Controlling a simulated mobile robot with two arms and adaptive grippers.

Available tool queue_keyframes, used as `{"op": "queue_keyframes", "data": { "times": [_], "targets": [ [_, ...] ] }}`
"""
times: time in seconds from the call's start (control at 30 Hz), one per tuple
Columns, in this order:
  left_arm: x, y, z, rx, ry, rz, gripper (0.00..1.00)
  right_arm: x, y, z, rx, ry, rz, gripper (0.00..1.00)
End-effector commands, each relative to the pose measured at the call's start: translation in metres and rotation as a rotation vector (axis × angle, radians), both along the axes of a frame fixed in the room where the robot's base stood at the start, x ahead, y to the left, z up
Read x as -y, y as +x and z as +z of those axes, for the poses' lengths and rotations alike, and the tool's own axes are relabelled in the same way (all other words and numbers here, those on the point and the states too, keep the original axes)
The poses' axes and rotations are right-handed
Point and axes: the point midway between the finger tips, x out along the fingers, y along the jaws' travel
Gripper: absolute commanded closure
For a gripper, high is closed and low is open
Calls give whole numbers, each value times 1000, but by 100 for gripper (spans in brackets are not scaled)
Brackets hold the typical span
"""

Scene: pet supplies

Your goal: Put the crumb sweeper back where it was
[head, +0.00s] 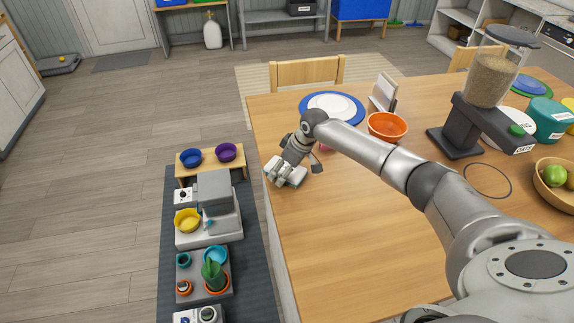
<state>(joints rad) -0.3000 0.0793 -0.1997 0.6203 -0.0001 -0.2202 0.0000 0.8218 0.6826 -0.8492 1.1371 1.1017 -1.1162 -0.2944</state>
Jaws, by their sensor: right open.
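My right gripper (298,164) is over the left edge of the wooden table (350,240), pointing down, with its fingers apart. A small pale grey-white object (284,173), which may be the crumb sweeper, lies on the table edge right at the fingers. I cannot tell whether the fingers touch it, and the gripper partly hides it. A small pink thing (325,148) shows partly behind my wrist. My left gripper is not in view.
On the table are a blue-rimmed plate (332,104), an orange bowl (387,126), a grain dispenser (459,130) and a fruit bowl (555,185). Left of the table, a dark mat (252,260) holds a small bench with bowls (225,152) and a grey feeder (213,190). The table's front middle is clear.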

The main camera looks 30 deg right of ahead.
Motion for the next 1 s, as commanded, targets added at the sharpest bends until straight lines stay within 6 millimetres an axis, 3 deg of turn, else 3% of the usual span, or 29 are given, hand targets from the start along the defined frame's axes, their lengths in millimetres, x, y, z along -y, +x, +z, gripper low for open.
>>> {"op": "queue_keyframes", "data": {
  "times": [0.27,0.7,1.0],
  "targets": [
    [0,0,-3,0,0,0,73,6,-8,26,3,0,1,18],
    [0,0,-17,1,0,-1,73,21,-35,100,3,-1,0,18],
    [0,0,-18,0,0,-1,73,23,-40,114,0,1,0,18]
  ]
}}
